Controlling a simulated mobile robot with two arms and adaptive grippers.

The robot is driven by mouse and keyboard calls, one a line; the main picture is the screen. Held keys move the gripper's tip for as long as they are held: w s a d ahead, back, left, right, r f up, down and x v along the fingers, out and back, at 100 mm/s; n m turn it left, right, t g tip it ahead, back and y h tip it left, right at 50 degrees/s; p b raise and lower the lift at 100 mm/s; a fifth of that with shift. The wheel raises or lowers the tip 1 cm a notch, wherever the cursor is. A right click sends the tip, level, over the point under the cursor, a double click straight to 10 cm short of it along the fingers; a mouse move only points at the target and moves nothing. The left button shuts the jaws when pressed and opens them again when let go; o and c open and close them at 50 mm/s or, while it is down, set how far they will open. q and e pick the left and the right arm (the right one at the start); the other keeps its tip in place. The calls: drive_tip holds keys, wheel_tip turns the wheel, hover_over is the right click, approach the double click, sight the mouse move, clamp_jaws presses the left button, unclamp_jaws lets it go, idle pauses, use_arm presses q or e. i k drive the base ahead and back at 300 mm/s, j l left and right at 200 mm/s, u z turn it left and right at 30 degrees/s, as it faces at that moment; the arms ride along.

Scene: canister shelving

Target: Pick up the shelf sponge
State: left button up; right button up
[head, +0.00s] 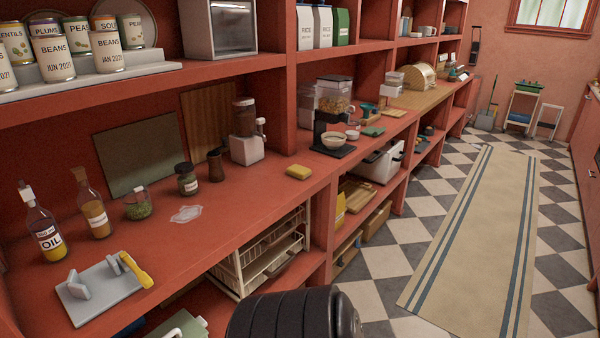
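The shelf sponge (299,172) is a small yellow block. It lies flat on the middle red shelf (240,205), near its front edge and to the right of a white grinder (246,140). Nothing covers it in the head view. Neither of my grippers shows in this view, so I cannot see their state.
A coffee maker (333,132) and an upright divider stand right of the sponge. A clear crumpled item (186,214) and jars are to its left. A dark ribbed rounded shape (290,315) fills the bottom middle. The checkered floor with a runner (480,240) is open on the right.

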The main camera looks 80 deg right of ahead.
sight(299, 171)
drive_tip(key=z, duration=2.75)
drive_tip(key=i, duration=0.1)
drive_tip(key=l+z, duration=0.05)
